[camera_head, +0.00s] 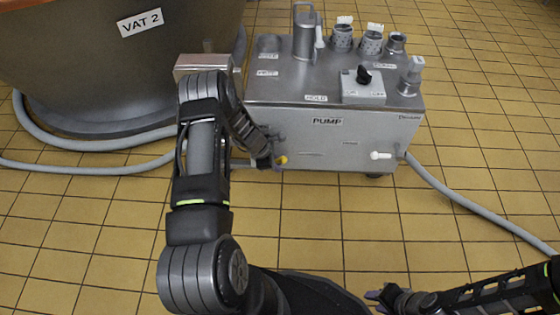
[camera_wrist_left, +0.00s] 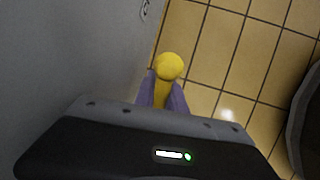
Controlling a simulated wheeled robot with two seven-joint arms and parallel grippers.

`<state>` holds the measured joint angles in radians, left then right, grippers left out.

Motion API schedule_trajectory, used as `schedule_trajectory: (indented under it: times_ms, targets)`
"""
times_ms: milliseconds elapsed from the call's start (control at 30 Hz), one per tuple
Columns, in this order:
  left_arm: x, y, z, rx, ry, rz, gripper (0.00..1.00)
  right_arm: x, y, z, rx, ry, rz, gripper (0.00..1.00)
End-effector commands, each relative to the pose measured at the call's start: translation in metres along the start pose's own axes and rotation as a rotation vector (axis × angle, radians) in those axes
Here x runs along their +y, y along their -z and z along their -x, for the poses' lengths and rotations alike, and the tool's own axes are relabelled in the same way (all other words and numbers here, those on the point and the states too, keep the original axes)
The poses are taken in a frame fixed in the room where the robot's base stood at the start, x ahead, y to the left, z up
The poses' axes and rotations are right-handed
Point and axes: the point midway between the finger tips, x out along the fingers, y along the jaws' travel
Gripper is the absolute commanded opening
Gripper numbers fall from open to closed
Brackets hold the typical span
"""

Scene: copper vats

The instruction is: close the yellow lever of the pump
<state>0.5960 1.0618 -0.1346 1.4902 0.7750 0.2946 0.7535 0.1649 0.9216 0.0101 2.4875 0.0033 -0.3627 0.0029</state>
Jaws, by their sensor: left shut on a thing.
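The pump (camera_head: 335,120) is a grey metal box standing on the tiled floor in the head view. Its yellow lever (camera_head: 281,160) sits low on the left part of the front face, partly hidden by my left gripper (camera_head: 271,160). In the left wrist view the lever's round yellow knob (camera_wrist_left: 168,67) sticks out past the purple fingertips. The left fingers (camera_wrist_left: 161,96) are shut on the lever's stem, beside the grey pump wall. My right gripper (camera_head: 385,297) is low in the head view, away from the pump; its opening is unclear.
A switch box (camera_head: 363,88) and several fittings are on top. The vat (camera_head: 110,60) stands to the left. Hoses (camera_head: 90,170) run over the floor; the tiles before the pump are otherwise clear.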

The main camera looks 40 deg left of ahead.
Motion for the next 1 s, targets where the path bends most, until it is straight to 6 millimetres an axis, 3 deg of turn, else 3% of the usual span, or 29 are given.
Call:
schedule_trajectory:
  times_ms: [400,1000]
  targets:
    - [-0.002,0.009,-0.013,0.293,-0.002,-0.066,0.0,-0.007,-0.004,0.011,-0.01,0.004,0.005,0.33]
    - [-0.002,0.015,-0.016,0.36,-0.004,-0.071,0.0,-0.007,-0.004,0.011,-0.01,0.004,0.005,0.33]
